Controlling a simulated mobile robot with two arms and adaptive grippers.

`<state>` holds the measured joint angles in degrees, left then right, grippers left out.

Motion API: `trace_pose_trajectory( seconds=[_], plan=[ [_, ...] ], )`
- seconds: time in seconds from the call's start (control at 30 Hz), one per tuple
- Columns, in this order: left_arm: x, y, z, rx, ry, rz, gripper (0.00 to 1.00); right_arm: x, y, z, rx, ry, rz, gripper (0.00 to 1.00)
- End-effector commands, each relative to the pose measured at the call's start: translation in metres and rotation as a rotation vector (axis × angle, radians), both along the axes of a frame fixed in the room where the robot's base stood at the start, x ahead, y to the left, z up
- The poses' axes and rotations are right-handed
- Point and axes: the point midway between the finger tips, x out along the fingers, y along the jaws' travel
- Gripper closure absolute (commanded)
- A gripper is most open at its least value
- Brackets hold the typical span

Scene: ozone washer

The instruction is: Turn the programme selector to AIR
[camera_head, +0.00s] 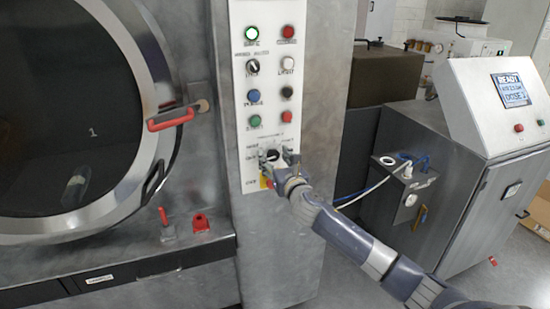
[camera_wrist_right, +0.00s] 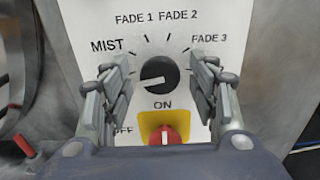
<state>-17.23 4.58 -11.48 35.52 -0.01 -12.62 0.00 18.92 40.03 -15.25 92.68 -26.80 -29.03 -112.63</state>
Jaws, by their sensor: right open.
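A round black dial (camera_wrist_right: 159,73) on the white control panel (camera_wrist_right: 215,30) fills the middle of the right wrist view. Marks around it read MIST, FADE 1, FADE 2 and FADE 3; I can read no AIR label. A white line on the dial points left and slightly down. My right gripper (camera_head: 277,154) is open, with one finger on each side of the dial; it also shows in the right wrist view (camera_wrist_right: 160,69). Gaps show between the fingers and the dial, but I cannot judge depth. My left gripper is not in view.
Below the dial, a red knob (camera_wrist_right: 165,134) sits on a yellow plate between ON and OFF labels. Several buttons and a small black switch (camera_head: 252,66) are higher on the panel. A round door with a red handle (camera_head: 171,120) stands left. A grey cabinet (camera_head: 465,165) stands right.

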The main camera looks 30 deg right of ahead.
Motion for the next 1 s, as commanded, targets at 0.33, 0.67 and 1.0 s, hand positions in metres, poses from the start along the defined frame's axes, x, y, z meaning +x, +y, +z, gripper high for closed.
trace_pose_trajectory(
  seconds=[0.33, 0.67, 1.0],
  plan=[
    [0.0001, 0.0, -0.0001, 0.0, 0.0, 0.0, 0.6, 0.0002, 0.0, -0.0001, 0.0, 0.0, 0.0, 0.71],
    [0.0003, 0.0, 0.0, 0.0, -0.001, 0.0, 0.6, 0.0001, -0.0001, 0.0, 0.006, -0.001, 0.0, 0.91],
    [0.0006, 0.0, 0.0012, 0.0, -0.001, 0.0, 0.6, 0.0001, -0.0003, 0.0006, 0.137, -0.034, 0.0, 0.91]
  ],
)
